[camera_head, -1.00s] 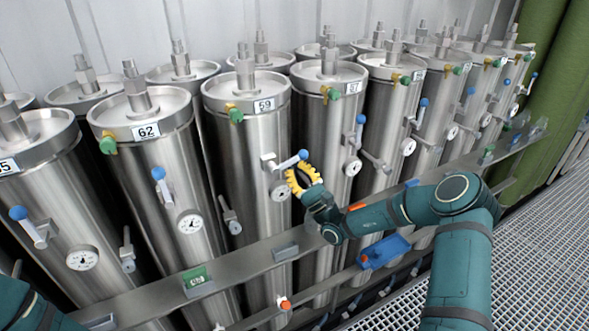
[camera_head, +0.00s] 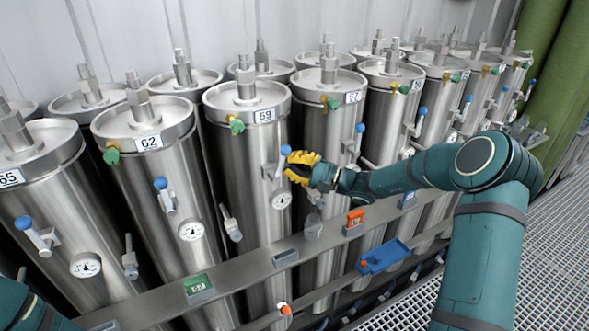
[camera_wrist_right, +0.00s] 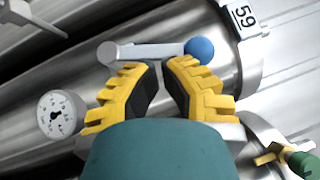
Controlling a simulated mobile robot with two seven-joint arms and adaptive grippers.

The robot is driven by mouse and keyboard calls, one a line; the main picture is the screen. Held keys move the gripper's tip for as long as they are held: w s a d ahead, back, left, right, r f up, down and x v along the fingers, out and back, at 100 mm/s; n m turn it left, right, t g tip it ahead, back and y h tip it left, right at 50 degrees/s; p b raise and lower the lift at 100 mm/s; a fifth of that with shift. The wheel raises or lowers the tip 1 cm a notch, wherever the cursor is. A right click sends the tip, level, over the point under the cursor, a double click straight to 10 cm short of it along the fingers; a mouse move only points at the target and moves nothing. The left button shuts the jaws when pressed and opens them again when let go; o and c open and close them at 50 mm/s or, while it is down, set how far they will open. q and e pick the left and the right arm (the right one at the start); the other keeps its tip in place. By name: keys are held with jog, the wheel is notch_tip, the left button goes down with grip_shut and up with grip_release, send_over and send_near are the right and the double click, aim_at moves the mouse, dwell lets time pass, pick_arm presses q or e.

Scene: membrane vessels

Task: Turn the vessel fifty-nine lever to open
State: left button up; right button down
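Vessel fifty-nine (camera_head: 240,165) is a steel cylinder with a "59" label near its top. Its lever (camera_head: 283,163) with a blue ball end now stands nearly upright along the vessel wall. In the right wrist view the lever (camera_wrist_right: 150,51) lies across just beyond the fingertips, its blue ball to the right. My right gripper (camera_head: 290,168) has yellow fingers and is right beside the lever, just below the ball. In the wrist view its fingertips (camera_wrist_right: 162,66) come together with only a narrow gap and nothing between them. Contact with the lever is not clear. My left gripper is out of view.
Vessel 62 (camera_head: 150,190) stands to the left and vessel 57 (camera_head: 325,130) to the right, with similar blue-ended levers. A gauge (camera_head: 281,200) sits below the lever. A rail (camera_head: 240,270) with coloured tags runs in front. Floor grating (camera_head: 540,250) is open at right.

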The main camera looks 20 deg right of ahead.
jog(key=shift+a+r+n+g+h+b, duration=0.5)
jog(key=shift+a+n+g+h+b, duration=0.3)
jog(key=shift+n, duration=0.3)
jog(key=shift+d, duration=0.15)
